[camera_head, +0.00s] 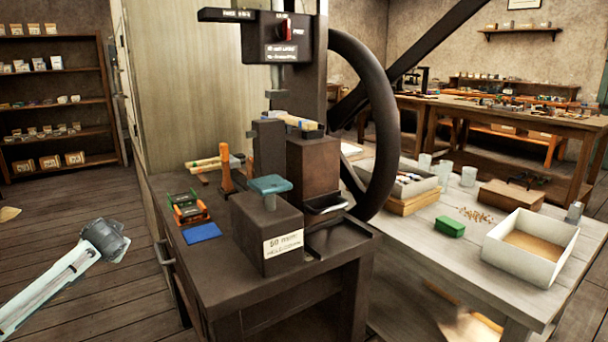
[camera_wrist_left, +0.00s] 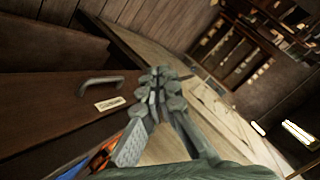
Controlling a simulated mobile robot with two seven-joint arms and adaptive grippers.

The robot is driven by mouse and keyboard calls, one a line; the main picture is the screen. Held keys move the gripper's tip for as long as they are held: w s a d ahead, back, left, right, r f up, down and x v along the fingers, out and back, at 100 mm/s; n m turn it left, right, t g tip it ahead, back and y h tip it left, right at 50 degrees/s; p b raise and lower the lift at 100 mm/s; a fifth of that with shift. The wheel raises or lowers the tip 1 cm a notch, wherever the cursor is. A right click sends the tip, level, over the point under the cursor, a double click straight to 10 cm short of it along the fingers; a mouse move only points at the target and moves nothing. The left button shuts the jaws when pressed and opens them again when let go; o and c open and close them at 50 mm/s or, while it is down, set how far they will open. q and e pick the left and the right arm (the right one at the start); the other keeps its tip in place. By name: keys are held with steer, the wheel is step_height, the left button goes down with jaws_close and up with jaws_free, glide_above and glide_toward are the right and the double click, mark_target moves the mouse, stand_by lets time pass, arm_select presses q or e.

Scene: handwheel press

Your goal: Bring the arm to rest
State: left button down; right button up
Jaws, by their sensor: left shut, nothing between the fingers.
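My left gripper (camera_wrist_left: 158,84) shows in the left wrist view, with its grey fingers together and nothing between them. Beyond it is a dark wooden front with a metal handle (camera_wrist_left: 100,84) and a small pale label (camera_wrist_left: 110,104). The fingers appear apart from the handle. In the head view my left arm (camera_head: 62,275) comes in from the lower left, ending in view at a grey joint (camera_head: 105,240), left of the press bench (camera_head: 335,290). The fingers cannot be made out there. My right gripper is in neither view.
The press has a large dark handwheel (camera_head: 383,120) and a dark block with a teal top (camera_head: 268,235). A blue pad (camera_head: 201,233) lies at the bench's left. A pale table (camera_head: 440,265) with a white box (camera_head: 530,250) stands right. Floor left of the bench is open.

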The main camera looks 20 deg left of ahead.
arm_select(q)
steer(key=s+d+f+m+g+h, duration=0.1)
steer(key=s+d+f+m, duration=0.3)
steer(key=s+f, duration=0.65)
steer(key=s+d+f+m+g+h, duration=0.15)
steer(key=s+f+m, duration=0.45)
steer(key=f, duration=0.7)
steer(key=s+d+f+n+h, duration=0.2)
steer(key=d+f, duration=0.2)
steer(key=d, duration=0.6)
steer(key=s+d+f+n+g+h, duration=0.1)
steer(key=d+f, duration=0.4)
steer(key=d, duration=0.5)
steer(key=s+d+f+n+h, duration=0.3)
steer(key=s+d+f, duration=0.2)
steer(key=d, duration=0.5)
steer(key=shift+s, duration=0.25)
